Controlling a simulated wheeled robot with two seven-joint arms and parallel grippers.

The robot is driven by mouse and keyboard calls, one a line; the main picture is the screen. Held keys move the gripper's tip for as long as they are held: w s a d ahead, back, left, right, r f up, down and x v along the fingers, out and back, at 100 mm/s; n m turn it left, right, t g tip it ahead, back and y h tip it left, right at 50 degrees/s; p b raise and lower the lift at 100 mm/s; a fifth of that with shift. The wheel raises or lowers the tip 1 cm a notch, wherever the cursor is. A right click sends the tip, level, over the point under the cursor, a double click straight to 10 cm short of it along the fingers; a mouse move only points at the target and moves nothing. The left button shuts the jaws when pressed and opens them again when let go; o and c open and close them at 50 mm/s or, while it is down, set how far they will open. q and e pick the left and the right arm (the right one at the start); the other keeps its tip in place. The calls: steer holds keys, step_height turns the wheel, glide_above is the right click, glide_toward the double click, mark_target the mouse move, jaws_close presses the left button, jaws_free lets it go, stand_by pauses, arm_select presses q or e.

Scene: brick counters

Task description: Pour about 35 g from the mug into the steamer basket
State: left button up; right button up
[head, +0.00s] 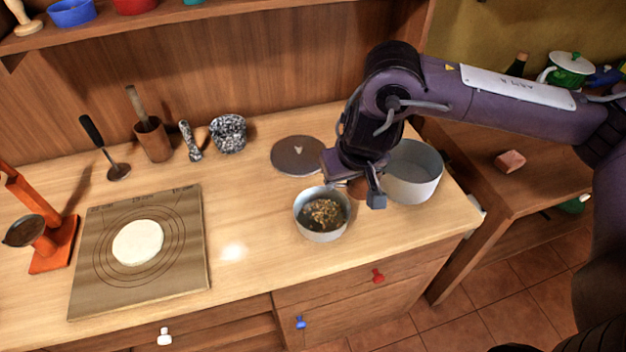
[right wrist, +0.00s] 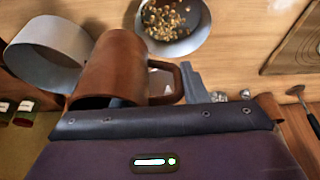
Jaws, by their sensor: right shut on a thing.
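My right gripper (head: 352,188) is shut on the brown mug, which is mostly hidden behind it in the head view. The mug (right wrist: 118,62) shows clearly in the right wrist view, tilted, with its handle on the right; its contents do not show. A small grey bowl (head: 322,236) stands just left of and below the gripper, with yellow-brown bits (head: 325,212) inside. A larger pale round vessel (head: 418,187) stands right of the gripper. Both vessels also show in the right wrist view. I cannot tell for certain which vessel is the steamer basket. My left gripper is out of view.
A round grey lid (head: 298,156) lies behind the bowl. A board (head: 90,290) with dough (head: 138,243) and an orange stand (head: 55,245) are at left. A speckled mortar (head: 228,134) stands at the back. The counter between board and bowl is clear.

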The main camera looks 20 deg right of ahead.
steer(key=shift+o, duration=0.2)
steer(key=w+a+n+y+p, duration=0.1)
steer(key=w+a+n+p, duration=0.2)
steer(key=w+a, duration=0.2)
steer(key=shift+a+r+g+p, duration=0.2)
steer(key=shift+a+g+p, duration=0.15)
steer(key=shift+a, duration=0.45)
steer(key=w+a+f+n+p, duration=0.2)
steer(key=w+a+n+p, duration=0.15)
steer(key=a, duration=0.25)
steer(key=s+a+f+p, duration=0.1)
steer(key=a+f+p, duration=0.1)
steer(key=f, duration=0.1)
steer(key=s+a+f+n+g+y+p, duration=0.1)
steer(key=a+f+p, duration=0.1)
steer(key=f, duration=0.2)
steer(key=s+a+f+n+p, duration=0.1)
steer(key=f+p, duration=0.1)
steer(key=f, duration=0.1)
steer(key=shift+s+a+f, duration=0.25)
steer(key=shift+s+a, duration=0.1)
steer(key=shift+a, duration=0.05)
steer(key=shift+s+f+n, duration=0.1)
steer(key=shift+f+n, duration=0.15)
steer(key=shift+f, duration=0.05)
steer(key=shift+d+y, duration=0.1)
steer(key=shift+y, duration=0.2)
